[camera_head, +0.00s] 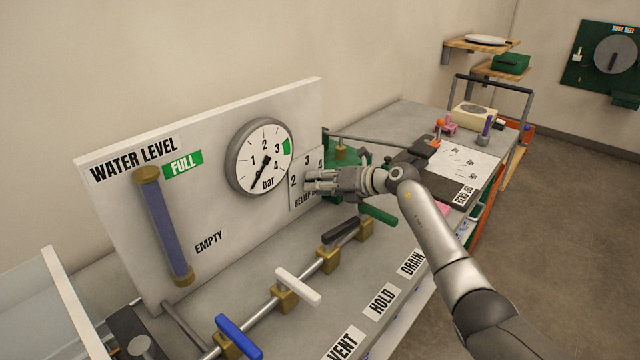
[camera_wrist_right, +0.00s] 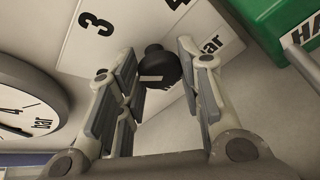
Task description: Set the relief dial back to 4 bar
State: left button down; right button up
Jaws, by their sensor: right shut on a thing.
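The relief dial's plate (camera_head: 293,190) is on the white panel, right of the round gauge; "2", "3" and "4" show on it. In the right wrist view, the dial's black knob (camera_wrist_right: 159,70) with a white mark sits between my right gripper's fingers (camera_wrist_right: 158,58). In the head view, my right gripper (camera_head: 313,181) is at the plate and hides the knob. It is shut on the knob. I cannot tell which number the white mark points at. The pressure gauge (camera_head: 262,157) has its needle pointing down-left, below 1. My left gripper is not in view.
A water level tube (camera_head: 165,225) stands at the panel's left. Below run valves with blue (camera_head: 238,336), white (camera_head: 297,286), black (camera_head: 340,229) and green (camera_head: 378,213) handles. A green machine part (camera_head: 345,157) is behind my right gripper. A clear tank (camera_head: 40,310) is front left.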

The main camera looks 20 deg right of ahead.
jog(key=o, duration=1)
jog(key=shift+d, duration=0.1)
jog(key=shift+o, duration=0.2)
jog(key=v, duration=1.2)
